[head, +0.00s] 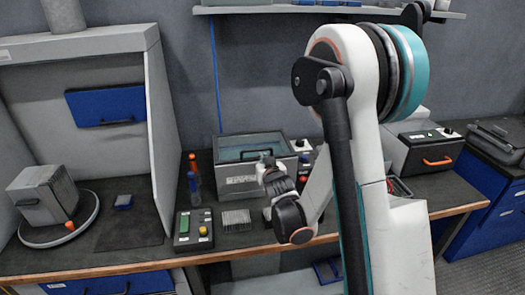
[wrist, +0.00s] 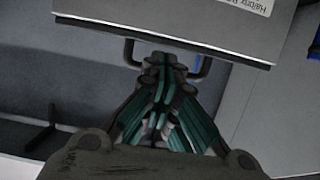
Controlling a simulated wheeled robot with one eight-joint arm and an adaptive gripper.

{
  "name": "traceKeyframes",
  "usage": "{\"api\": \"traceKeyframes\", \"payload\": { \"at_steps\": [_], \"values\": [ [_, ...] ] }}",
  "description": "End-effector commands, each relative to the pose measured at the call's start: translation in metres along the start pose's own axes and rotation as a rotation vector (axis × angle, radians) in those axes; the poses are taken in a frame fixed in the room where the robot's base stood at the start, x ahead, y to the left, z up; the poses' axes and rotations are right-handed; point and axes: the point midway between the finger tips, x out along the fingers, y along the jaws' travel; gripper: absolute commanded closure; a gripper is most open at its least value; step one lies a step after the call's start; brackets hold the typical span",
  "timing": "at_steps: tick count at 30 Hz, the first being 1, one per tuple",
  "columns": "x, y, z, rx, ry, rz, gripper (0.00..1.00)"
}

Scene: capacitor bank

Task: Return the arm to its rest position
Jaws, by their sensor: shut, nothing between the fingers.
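My arm (head: 345,120) rises large in the middle of the head view and bends down to the bench. My gripper (head: 266,165) is in front of the grey box with a see-through lid (head: 240,184). In the wrist view my gripper (wrist: 160,62) has its teal-and-black fingers drawn together, with nothing between them. The fingertips overlap a dark bar handle (wrist: 204,72) at the edge of a grey labelled panel (wrist: 190,22). I cannot tell whether they touch it. My arm hides part of the bench behind it.
On the bench are a green-topped control box (head: 193,230), a small finned block (head: 236,220) and two slim bottles (head: 194,178). A grey hood wall (head: 160,130) stands left, a case with an orange handle (head: 432,152) right. A shelf (head: 250,9) hangs above.

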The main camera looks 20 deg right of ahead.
Motion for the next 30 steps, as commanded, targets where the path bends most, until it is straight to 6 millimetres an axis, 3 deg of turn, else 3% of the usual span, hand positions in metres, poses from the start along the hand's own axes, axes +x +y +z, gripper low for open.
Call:
{"api": "traceKeyframes", "payload": {
  "at_steps": [6,13,23,30],
  "values": [
    [-0.012,0.000,0.032,-0.001,0.001,0.000,1.00],
    [-0.017,0.000,0.044,-0.002,0.000,0.000,1.00],
    [-0.021,-0.001,0.042,-0.002,-0.006,0.000,1.00],
    [-0.049,-0.006,0.018,-0.011,-0.082,-0.003,1.00]
  ]
}}
